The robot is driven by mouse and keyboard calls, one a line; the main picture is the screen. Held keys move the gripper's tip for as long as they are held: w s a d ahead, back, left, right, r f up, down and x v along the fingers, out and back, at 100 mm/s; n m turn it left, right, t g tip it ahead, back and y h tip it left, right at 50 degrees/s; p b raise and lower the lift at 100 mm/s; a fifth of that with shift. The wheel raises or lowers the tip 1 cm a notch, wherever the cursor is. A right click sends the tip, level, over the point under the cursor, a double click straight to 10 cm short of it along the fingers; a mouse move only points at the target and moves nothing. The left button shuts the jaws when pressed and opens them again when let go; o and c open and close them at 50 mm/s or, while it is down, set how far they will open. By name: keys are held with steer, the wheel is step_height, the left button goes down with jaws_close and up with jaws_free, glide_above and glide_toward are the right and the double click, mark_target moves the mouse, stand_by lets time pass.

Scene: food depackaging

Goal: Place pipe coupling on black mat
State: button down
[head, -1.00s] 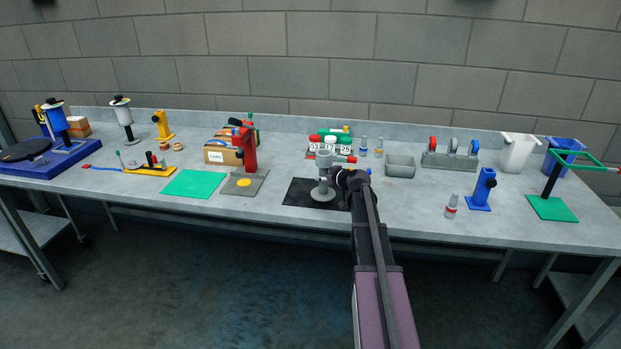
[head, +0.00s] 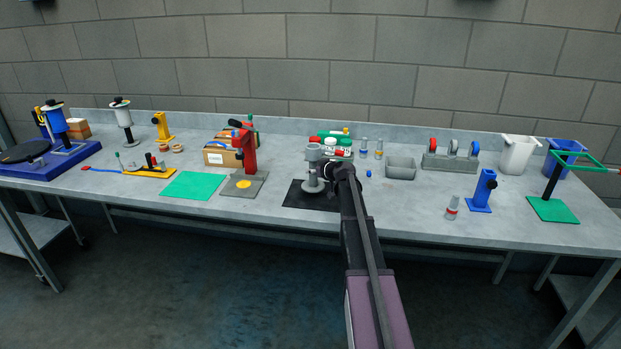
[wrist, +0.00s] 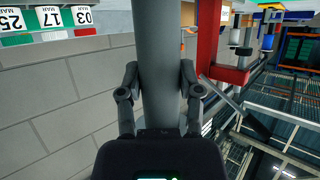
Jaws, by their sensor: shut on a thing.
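The grey pipe coupling (head: 314,173), an upright cylinder with a wide round flange at its foot, stands over the black mat (head: 322,203) in the head view. My gripper (head: 328,172) reaches it from the right and is shut on its body. In the wrist view the coupling (wrist: 162,45) runs upright between the two fingers of my gripper (wrist: 160,75), one on each side. The flange overlaps the far part of the mat in the picture. I cannot tell whether it touches the mat. My arm covers the mat's right side.
A red stand (head: 247,150) on a grey plate and a green mat (head: 194,186) lie to the left. White-topped containers (head: 330,144) stand behind the coupling. A grey bin (head: 400,168) and a blue stand (head: 482,190) are to the right. Bare tabletop shows between them.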

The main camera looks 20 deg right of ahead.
mark_target(312, 176)
steer(key=shift+w+f, duration=0.15)
steer(key=shift+w, duration=0.6)
steer(key=f+b, duration=0.3)
steer(key=shift+s+f+b, duration=0.15)
steer(key=shift+s+b, duration=0.05)
steer(key=shift+b, duration=0.15)
steer(key=shift+f, duration=0.2)
steer(key=shift+c, duration=1.3)
jaws_free()
steer(key=shift+r, duration=0.1)
steer(key=shift+r, duration=0.1)
steer(key=shift+s+r, duration=0.1)
steer(key=shift+r, duration=0.05)
steer(key=p+v, duration=0.4)
steer(key=v, duration=0.7)
steer(key=shift+s+p, duration=0.35)
steer(key=shift+r, duration=0.1)
